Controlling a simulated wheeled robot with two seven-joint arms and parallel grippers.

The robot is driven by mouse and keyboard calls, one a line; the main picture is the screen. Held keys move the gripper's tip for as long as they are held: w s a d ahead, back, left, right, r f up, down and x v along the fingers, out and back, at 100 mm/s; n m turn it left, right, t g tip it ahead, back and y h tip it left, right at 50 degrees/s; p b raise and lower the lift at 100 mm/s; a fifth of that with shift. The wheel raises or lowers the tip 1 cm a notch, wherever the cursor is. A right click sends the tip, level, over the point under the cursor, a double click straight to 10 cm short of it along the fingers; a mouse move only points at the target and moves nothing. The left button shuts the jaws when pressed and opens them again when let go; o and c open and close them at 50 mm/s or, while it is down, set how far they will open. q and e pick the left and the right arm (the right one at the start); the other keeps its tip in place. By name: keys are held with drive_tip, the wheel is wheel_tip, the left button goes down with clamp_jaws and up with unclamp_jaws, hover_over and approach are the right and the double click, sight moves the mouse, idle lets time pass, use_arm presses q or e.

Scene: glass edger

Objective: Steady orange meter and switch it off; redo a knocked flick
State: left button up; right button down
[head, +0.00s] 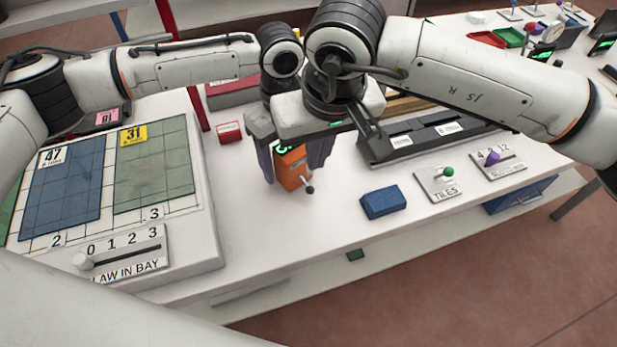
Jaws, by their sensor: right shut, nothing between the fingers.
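The orange meter (293,170) stands on the white bench in the middle of the head view. A bit of its green display shows at the top, and a small lever with a dark knob (309,188) sticks out at its front right. My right gripper (321,163) is shut and empty, its fingers pointing down close by the meter's right side; I cannot tell whether they touch it. My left gripper (266,172) is partly hidden behind my right one. One grey-purple finger shows at the meter's left side. Its other finger and its grip are not clear.
A blue block (384,202) lies to the right. Beyond it are the TILES panel (438,184) with a green knob and another panel (497,163) with a purple knob. At left, the LAW IN BAY slider panel (124,252) sits below blue and green mats. Bench between meter and front edge is clear.

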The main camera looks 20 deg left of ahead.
use_arm(q)
drive_tip(key=shift+o, duration=0.5)
drive_tip(key=shift+r, duration=0.1)
wheel_tip(320, 180, up, 12)
drive_tip(key=shift+f, duration=0.1)
